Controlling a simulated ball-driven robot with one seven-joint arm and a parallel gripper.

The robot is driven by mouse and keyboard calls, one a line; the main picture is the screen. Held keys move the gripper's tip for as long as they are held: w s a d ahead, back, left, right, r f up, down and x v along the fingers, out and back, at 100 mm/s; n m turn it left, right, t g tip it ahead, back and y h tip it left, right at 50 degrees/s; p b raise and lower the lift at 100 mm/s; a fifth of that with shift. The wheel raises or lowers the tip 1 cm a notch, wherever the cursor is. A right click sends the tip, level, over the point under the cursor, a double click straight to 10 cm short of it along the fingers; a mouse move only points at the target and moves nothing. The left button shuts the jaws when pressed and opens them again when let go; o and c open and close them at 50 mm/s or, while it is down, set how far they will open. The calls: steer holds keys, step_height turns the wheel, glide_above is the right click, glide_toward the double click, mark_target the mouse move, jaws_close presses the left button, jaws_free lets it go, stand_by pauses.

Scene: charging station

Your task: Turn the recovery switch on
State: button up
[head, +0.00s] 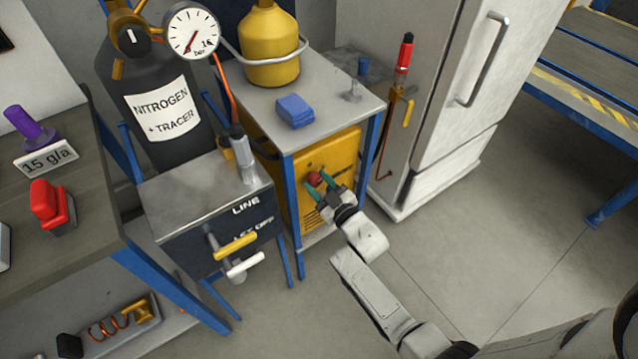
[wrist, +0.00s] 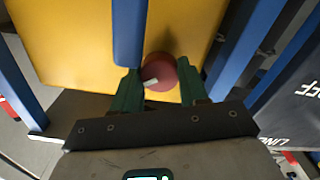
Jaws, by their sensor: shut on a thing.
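The recovery switch, a round dark red knob (head: 314,179), sits on the front of a yellow machine (head: 343,154) under a small blue-legged table. My gripper (head: 323,190) has its two green fingers on either side of the knob and is shut on it. In the wrist view the red knob (wrist: 159,72) lies between the green fingertips (wrist: 158,85), with a short pale mark on its face pointing to the lower left. The gripper partly hides the machine's front.
A blue table leg (wrist: 129,35) stands close to the gripper. To the left is a grey box with a yellow handle (head: 235,245) and a white handle (head: 245,265). A white fridge (head: 455,90) stands right. The floor (head: 470,250) at right is clear.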

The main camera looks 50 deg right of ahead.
steer(key=m, duration=0.4)
steer(key=shift+p, duration=0.35)
steer(key=o, duration=1.1)
steer(key=shift+c, duration=0.2)
steer(key=v, duration=1.1)
steer(key=shift+w, duration=0.1)
